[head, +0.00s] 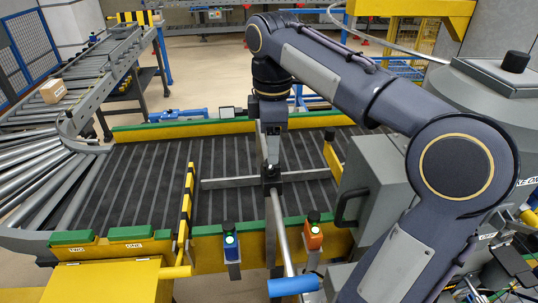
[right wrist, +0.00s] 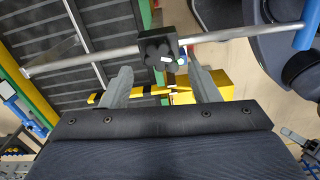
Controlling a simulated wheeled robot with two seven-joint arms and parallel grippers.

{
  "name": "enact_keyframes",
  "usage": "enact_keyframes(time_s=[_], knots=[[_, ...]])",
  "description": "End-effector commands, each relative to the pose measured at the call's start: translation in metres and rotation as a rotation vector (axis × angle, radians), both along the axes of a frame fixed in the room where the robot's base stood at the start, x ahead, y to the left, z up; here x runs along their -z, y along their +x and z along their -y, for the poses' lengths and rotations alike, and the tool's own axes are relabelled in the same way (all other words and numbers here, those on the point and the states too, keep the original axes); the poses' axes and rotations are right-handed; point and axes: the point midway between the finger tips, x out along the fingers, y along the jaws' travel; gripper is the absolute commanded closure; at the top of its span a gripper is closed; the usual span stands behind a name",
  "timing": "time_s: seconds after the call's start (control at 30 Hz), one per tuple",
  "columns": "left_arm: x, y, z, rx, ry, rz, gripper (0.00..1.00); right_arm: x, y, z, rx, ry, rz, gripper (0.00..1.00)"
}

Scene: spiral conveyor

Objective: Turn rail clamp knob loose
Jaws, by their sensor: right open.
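The rail clamp knob is a black lobed knob (right wrist: 160,48) on a grey metal rail (right wrist: 225,36), seen in the right wrist view. In the head view the black clamp (head: 271,174) shows on the rail (head: 281,230) just below my right gripper (head: 271,152). In the right wrist view my right gripper (right wrist: 161,84) is open, with its two grey fingers spread. The knob appears ahead of the fingertips, roughly between them and slightly toward the top. I see no contact. My left gripper is not in view.
The rail ends in a blue handle (head: 293,286). A dark slatted conveyor (head: 140,180) lies below, edged yellow and green. Blue (head: 231,247) and orange (head: 313,235) button boxes flank the rail. A grey cabinet (head: 380,180) stands right; a carton (head: 53,91) sits on rollers at left.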

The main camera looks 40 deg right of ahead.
Motion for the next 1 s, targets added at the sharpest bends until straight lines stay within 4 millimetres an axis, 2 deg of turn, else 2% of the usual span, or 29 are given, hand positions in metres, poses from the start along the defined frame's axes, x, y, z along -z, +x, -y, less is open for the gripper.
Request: enact_keyframes(time_s=[0.1, 0.3, 0.63, 0.9, 1.0], knots=[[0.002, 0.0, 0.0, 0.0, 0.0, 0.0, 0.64, 0.021, -0.001, 0.0, 0.001, 0.0, -0.004, 0.45], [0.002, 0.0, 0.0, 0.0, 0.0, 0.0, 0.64, 0.041, 0.0, 0.0, 0.001, 0.0, -0.002, 0.45], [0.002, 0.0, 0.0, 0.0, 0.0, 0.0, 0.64, 0.045, 0.0, 0.0, 0.001, 0.0, 0.0, 0.45], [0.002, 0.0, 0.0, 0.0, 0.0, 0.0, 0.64, 0.045, 0.0, 0.0, 0.0, 0.0, 0.0, 0.8], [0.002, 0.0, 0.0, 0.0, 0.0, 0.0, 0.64, 0.045, 0.0, 0.0, 0.0, 0.001, -0.001, 0.89]])
